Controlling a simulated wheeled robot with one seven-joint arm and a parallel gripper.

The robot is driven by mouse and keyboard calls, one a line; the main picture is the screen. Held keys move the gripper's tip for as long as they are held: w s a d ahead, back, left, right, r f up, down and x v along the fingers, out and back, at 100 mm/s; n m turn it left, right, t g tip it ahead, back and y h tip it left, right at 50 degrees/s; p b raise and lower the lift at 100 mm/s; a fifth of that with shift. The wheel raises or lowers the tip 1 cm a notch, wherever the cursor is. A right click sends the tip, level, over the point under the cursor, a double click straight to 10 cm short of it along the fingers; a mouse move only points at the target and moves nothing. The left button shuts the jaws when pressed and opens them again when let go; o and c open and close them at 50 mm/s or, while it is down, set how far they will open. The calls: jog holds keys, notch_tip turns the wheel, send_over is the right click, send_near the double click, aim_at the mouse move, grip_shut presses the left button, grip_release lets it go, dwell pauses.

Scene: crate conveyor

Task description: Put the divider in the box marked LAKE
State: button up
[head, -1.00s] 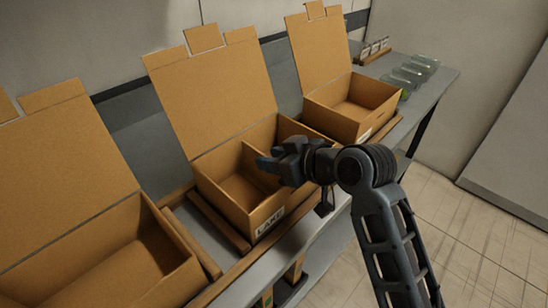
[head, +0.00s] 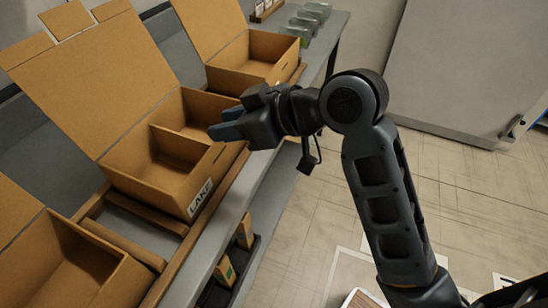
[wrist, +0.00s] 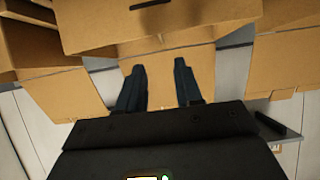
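The open cardboard box marked LAKE (head: 150,188) stands on the bench in the head view, with its lid up and its label on the front wall. A cardboard divider (head: 178,143) stands upright across its inside and parts it in two. My gripper (head: 222,125) is above the front rim of this box, in front of the divider, and hides part of the box. In the wrist view my two fingers (wrist: 160,84) are apart with nothing between them. Cardboard walls show beyond the fingers, but I cannot tell surely which box they belong to.
Another open box (head: 128,280) stands at the lower left and one (head: 232,84) at the back right. Green glass containers (head: 312,14) are at the bench's far end. Under the bench, a dark tray holds upright cardboard pieces (head: 225,270). The floor to the right is largely clear.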

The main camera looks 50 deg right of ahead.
jog(key=s+a+f+m+t+h, duration=0.1)
jog(key=s+f+m+h, duration=0.3)
jog(key=s+f, duration=0.75)
jog(key=s+a+r+t, duration=0.1)
jog(key=s+r, duration=0.1)
jog(key=s, duration=0.7)
jog(key=s+a+r+t, duration=0.1)
jog(key=s+r, duration=0.1)
jog(key=s, duration=0.8)
jog(key=shift+a+r+n, duration=0.15)
jog(key=shift+r+n, duration=0.15)
jog(key=shift+r, duration=0.1)
